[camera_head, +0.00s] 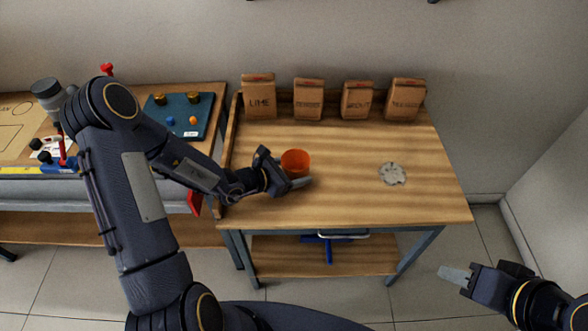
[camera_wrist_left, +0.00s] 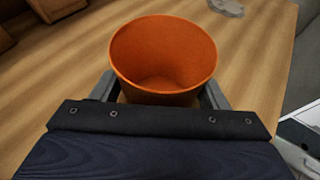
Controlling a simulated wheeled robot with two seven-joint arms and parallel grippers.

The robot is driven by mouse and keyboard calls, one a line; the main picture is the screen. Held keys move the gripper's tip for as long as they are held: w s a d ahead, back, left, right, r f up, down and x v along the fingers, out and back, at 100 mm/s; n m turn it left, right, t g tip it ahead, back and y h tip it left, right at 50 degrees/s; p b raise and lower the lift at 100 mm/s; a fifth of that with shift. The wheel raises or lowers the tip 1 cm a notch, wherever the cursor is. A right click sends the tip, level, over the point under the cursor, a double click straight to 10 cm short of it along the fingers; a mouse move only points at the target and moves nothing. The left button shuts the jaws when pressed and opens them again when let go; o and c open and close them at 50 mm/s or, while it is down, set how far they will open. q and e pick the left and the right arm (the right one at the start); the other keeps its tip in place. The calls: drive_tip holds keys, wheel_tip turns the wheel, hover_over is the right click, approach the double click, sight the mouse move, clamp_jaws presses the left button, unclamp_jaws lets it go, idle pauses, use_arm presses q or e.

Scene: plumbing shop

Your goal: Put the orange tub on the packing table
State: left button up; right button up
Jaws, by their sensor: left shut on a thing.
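The orange tub (camera_head: 295,162) is a small, open, empty cup shape over the left part of the wooden table (camera_head: 340,205). My left gripper (camera_head: 293,174) is shut on it, with a finger on each side. In the left wrist view the tub (camera_wrist_left: 163,55) stands upright between the fingers, and its inside is bare. I cannot tell whether its base touches the tabletop. My right gripper (camera_head: 455,275) is off the table's front right corner, away from the tub; the gap between its fingers cannot be made out.
Several labelled brown paper bags (camera_head: 258,97) stand along the table's back edge. A flat grey disc-like piece (camera_head: 392,174) lies on the right part. A second bench at left holds a teal board (camera_head: 180,114) with small fittings. The tabletop's middle and front are clear.

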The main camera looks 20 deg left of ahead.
use_arm(q)
drive_tip(key=shift+f, duration=0.2)
drive_tip(key=o, duration=1)
drive_tip(key=shift+o, duration=0.2)
drive_tip(key=shift+r, duration=0.1)
